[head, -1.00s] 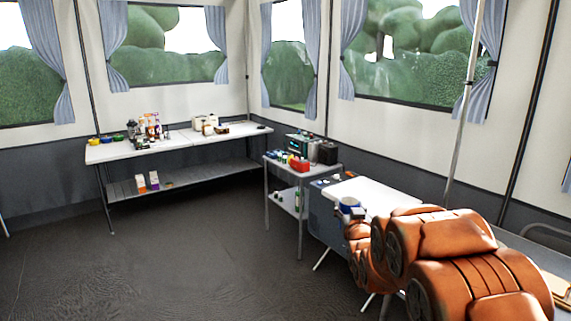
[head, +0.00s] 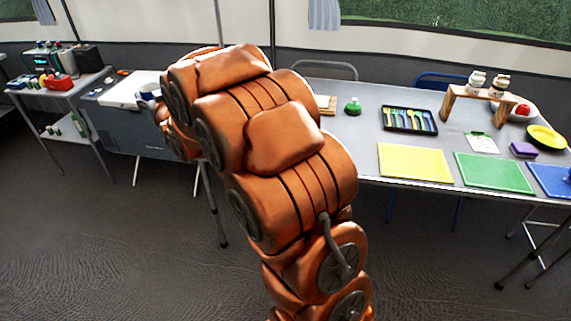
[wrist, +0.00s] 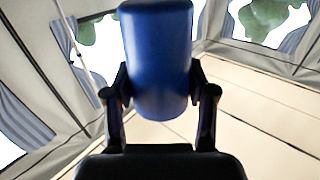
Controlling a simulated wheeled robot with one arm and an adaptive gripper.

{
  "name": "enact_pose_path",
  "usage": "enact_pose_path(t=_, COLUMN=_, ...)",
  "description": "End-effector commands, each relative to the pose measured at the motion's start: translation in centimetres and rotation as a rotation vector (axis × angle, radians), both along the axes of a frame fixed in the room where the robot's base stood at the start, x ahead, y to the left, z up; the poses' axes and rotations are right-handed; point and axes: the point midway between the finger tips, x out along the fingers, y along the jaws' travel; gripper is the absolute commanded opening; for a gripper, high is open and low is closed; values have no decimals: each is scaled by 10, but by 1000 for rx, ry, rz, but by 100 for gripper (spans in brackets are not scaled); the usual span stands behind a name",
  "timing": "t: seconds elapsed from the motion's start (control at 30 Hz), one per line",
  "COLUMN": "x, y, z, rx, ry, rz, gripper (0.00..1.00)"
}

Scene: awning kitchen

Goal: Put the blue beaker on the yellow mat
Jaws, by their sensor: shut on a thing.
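The blue beaker (wrist: 158,60) is between the two fingers of my gripper (wrist: 160,98) in the wrist view, held up with tent walls and windows behind it. My gripper is shut on it. In the head view only a small part of the beaker (head: 147,96) shows at the left of my orange arm, which hides most of the gripper. The yellow mat (head: 414,161) lies flat and bare near the front edge of the long grey table, to the right of my arm.
A green mat (head: 494,172) and a blue mat (head: 551,180) lie right of the yellow one. Behind are a cutlery tray (head: 409,120), a green flask (head: 353,106) and a wooden stand (head: 490,95). A side table (head: 62,86) with equipment stands at left.

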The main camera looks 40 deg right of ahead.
Motion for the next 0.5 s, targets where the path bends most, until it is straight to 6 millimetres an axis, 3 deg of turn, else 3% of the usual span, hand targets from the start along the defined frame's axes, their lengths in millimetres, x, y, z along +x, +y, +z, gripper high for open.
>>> enact_pose_path(t=0.03, x=-6, y=-15, z=-14, rx=3, ry=-2, rz=-20, gripper=24)
enact_pose_path(t=0.5, x=-69, y=-119, z=-67, rx=14, ry=3, rz=-156, gripper=24)
